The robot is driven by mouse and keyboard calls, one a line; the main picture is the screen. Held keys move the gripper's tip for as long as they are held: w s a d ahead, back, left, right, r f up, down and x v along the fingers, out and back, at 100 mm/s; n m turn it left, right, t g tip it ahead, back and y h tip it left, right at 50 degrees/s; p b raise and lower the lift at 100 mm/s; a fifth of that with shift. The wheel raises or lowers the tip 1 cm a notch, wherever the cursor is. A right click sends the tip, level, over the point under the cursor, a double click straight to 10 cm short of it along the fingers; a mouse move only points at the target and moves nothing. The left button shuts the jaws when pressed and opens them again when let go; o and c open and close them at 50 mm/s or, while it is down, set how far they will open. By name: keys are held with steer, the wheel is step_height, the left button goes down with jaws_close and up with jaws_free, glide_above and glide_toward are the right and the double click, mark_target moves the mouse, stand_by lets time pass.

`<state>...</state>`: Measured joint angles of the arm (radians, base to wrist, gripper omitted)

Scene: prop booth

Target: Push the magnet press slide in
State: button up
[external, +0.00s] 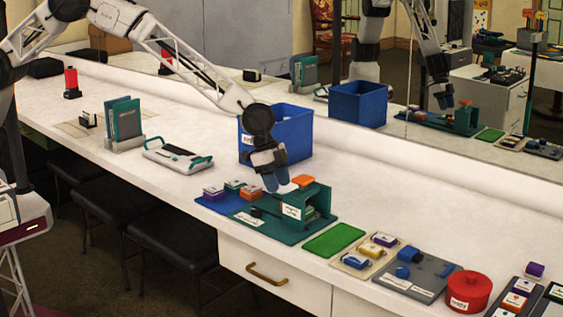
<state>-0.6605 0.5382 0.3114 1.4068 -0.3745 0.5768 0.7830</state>
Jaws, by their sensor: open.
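The magnet press (320,200) looks like a teal frame with a white label, standing on a teal base plate near the counter's front edge. An orange piece (304,180) sits on its top. A small dark part (256,212) lies on the base plate left of the frame; I cannot tell whether it is the slide. My gripper (276,184) is open and points down with blue fingertips, just left of the frame and above the plate. I cannot tell whether it touches anything. The inside of the frame is mostly in shadow.
A blue mat with small coloured blocks (213,193) lies left of the press. A blue bin (292,136) stands behind my gripper. A green mat (334,240), trays of small parts and a red round container (468,291) are to the right. A mirror runs along the back.

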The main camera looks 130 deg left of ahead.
steer(key=shift+v, duration=1.1)
steer(key=s+d+r, duration=0.2)
steer(key=d+r, duration=0.6)
steer(key=d, duration=0.3)
steer(key=s+d+r, duration=0.3)
steer(key=d+r, duration=0.4)
steer(key=d, duration=0.3)
steer(key=s+d+r+m+g, duration=0.1)
steer(key=s+d+r, duration=0.4)
steer(key=d, duration=0.4)
steer(key=s+d+r, duration=0.4)
steer(key=s+d, duration=0.2)
steer(key=d, duration=0.3)
steer(key=s+d+r, duration=0.2)
steer(key=s+d, duration=0.5)
steer(key=s, duration=0.2)
steer(key=s+d+r, duration=0.2)
steer(key=s+d, duration=0.5)
steer(key=s, duration=0.1)
steer(key=s+d+f, duration=0.2)
steer(key=s+d, duration=0.2)
steer(key=s, duration=0.6)
steer(key=s+d+f+m+g, duration=0.1)
steer(key=s+d+f, duration=0.1)
steer(key=s, duration=0.8)
steer(key=shift+d+h, duration=0.3)
steer(key=shift+d, duration=0.6)
